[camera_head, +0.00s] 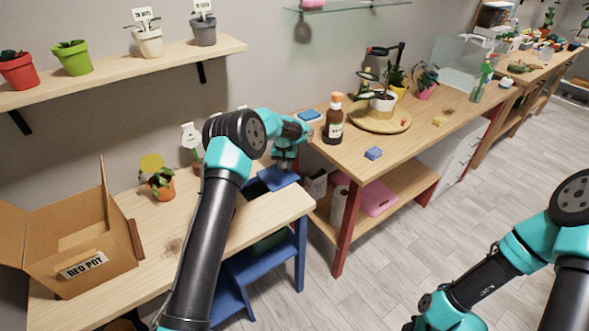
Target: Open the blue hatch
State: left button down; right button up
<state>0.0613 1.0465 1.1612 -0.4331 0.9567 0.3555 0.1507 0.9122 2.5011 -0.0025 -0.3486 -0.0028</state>
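The blue hatch (279,178) is a flat blue panel at the far right end of the near wooden table. A dark opening (253,188) shows in the tabletop just left of it. My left gripper (286,162) points down right over the panel, at or just above its back part. I cannot tell whether it touches the panel, and its fingers are too small to tell open from shut. My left arm crosses in front of the table and hides part of the area around the opening. My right arm is at the lower right over the floor, and its fingers are out of the picture.
An open cardboard box (82,255) labelled RED POT stands at the left of the near table (165,262).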

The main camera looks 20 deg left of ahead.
pick_arm(q)
jog(key=shift+w+d, duration=0.15)
jog(key=shift+w, duration=0.05)
jog(key=c, duration=0.8)
grip_release()
jog(key=shift+c, duration=0.2)
notch_tip(320, 180, up, 17)
jog(key=shift+r, duration=0.2)
jog(key=shift+f, duration=0.1)
